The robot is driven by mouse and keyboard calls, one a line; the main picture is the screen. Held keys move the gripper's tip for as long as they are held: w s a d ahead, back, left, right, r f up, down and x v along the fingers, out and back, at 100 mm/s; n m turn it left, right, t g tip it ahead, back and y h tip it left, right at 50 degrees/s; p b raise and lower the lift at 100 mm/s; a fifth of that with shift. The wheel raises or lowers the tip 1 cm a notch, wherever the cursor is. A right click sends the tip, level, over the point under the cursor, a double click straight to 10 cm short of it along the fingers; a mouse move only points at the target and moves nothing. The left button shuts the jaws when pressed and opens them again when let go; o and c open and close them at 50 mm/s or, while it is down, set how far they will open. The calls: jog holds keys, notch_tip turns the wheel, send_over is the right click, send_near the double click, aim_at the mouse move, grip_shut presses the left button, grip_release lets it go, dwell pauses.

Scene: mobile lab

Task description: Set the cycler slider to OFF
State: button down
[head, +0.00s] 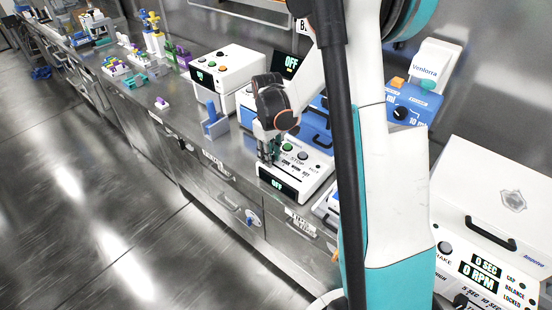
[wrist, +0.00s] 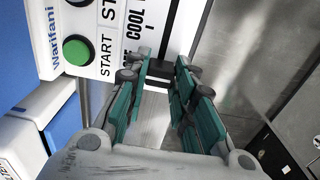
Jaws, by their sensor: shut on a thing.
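The cycler (head: 320,166) is a white and blue unit on the bench, with START and STOP buttons on its sloped panel. Its front display (head: 278,183) reads OFF. My gripper (head: 268,158) is down at the left end of this panel. In the wrist view, the teal fingers of my gripper (wrist: 161,78) are shut on a black slider knob (wrist: 158,72) beside the printed scale. COOL can be read on the scale; other labels are partly covered. The green START button (wrist: 77,50) stands left of the fingers. The slider does not show clearly in the head view.
A blue stand (head: 213,122) and a white box with buttons (head: 228,68) are left of the cycler. A white centrifuge (head: 497,205) is at the right. The bench's front edge runs close by the cycler, with open floor (head: 90,190) beyond.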

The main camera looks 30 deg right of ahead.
jog(key=shift+w, duration=0.15)
jog(key=c, duration=1.3)
grip_release()
jog(key=shift+w+a, duration=0.1)
jog(key=shift+c, duration=0.2)
jog(key=shift+r, duration=0.1)
notch_tip(320, 180, up, 12)
